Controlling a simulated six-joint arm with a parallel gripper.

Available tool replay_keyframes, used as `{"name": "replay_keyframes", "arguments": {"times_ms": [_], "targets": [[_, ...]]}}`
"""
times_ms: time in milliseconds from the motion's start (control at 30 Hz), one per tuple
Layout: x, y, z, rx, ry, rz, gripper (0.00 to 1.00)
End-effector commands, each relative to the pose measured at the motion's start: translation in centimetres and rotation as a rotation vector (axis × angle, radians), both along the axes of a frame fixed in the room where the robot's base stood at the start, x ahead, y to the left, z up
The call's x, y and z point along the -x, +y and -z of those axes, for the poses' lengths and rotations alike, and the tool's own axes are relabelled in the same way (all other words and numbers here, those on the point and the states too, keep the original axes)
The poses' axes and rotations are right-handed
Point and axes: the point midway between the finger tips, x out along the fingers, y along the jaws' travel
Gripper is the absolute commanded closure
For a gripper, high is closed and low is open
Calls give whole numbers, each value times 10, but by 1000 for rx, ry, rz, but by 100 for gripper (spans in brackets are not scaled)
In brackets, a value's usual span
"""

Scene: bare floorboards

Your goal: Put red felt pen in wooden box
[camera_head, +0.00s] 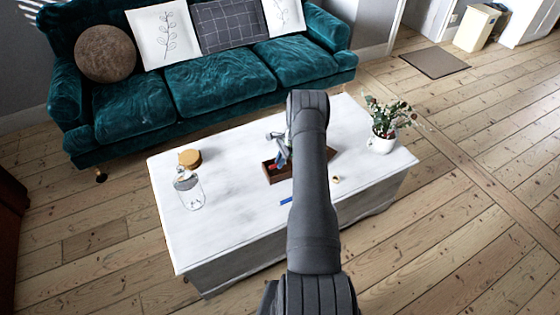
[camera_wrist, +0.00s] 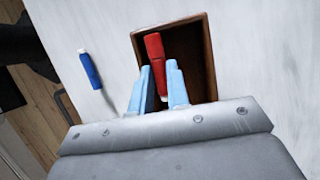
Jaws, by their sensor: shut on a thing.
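The red felt pen (camera_wrist: 154,46) is between the fingers of my gripper (camera_wrist: 160,85) in the wrist view. My gripper is shut on it, and its blue fingertips are over the opening of the wooden box (camera_wrist: 206,52). The pen's red end shows beyond the fingertips, over the box's dark inside. I cannot tell how deep the pen sits. In the head view the wooden box (camera_head: 268,173) is on the white table, with my gripper (camera_head: 283,160) above it; my arm covers part of the box.
A blue pen (camera_wrist: 90,69) lies on the white table (camera_head: 235,215), left of the box in the wrist view. A glass jar (camera_head: 190,194), a round wooden-looking item (camera_head: 190,158), a small ring-like item (camera_head: 336,180) and a potted plant (camera_head: 382,142) are also on the table.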

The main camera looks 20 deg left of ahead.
Motion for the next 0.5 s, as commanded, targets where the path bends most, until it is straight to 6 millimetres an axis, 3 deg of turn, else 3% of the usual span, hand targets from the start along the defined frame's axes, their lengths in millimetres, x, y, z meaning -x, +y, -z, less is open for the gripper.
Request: {"name": "replay_keyframes", "arguments": {"times_ms": [500], "targets": [[0,0,16,0,0,0,100]]}}
